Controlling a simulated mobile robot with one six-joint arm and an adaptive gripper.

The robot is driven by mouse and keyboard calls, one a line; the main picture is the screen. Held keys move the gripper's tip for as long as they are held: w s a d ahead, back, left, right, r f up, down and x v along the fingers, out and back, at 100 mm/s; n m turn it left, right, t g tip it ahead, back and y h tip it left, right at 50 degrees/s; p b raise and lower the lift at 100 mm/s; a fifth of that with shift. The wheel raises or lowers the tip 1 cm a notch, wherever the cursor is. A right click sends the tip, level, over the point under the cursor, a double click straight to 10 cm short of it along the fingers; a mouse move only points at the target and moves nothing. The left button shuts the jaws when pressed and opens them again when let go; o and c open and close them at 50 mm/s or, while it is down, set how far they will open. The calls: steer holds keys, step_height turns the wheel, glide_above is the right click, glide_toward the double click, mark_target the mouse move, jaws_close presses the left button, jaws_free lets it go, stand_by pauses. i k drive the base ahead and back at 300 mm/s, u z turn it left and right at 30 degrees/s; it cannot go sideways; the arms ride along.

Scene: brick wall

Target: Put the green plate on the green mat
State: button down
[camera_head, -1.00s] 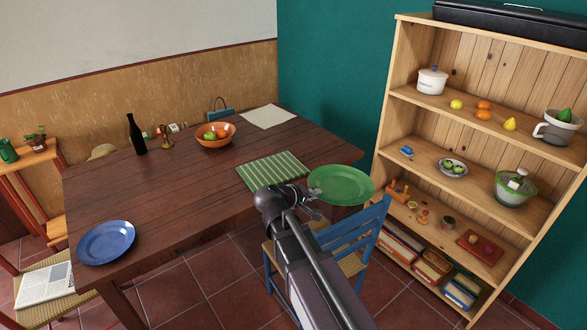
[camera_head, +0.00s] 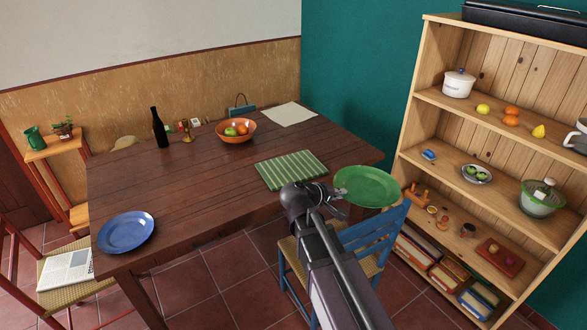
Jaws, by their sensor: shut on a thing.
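The green plate (camera_head: 368,186) is at the right end of the dark wooden table, over its front right edge near the blue chair. My gripper (camera_head: 336,195) is shut on the plate's left rim; the fingertips are small and partly hidden by my wrist. The green striped mat (camera_head: 291,170) lies flat on the table, just left of the plate and beyond my wrist. The mat is bare. The plate is apart from the mat.
The wooden table (camera_head: 200,188) holds a blue plate (camera_head: 126,232), a dark bottle (camera_head: 160,128), an orange fruit bowl (camera_head: 236,130) and a pale sheet (camera_head: 289,114). A blue chair (camera_head: 372,240) stands below the plate. A wooden shelf (camera_head: 415,140) stands at right.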

mark_target(291, 167)
steer(key=u, duration=0.05)
steer(key=i, duration=1)
steer(key=z, duration=0.05)
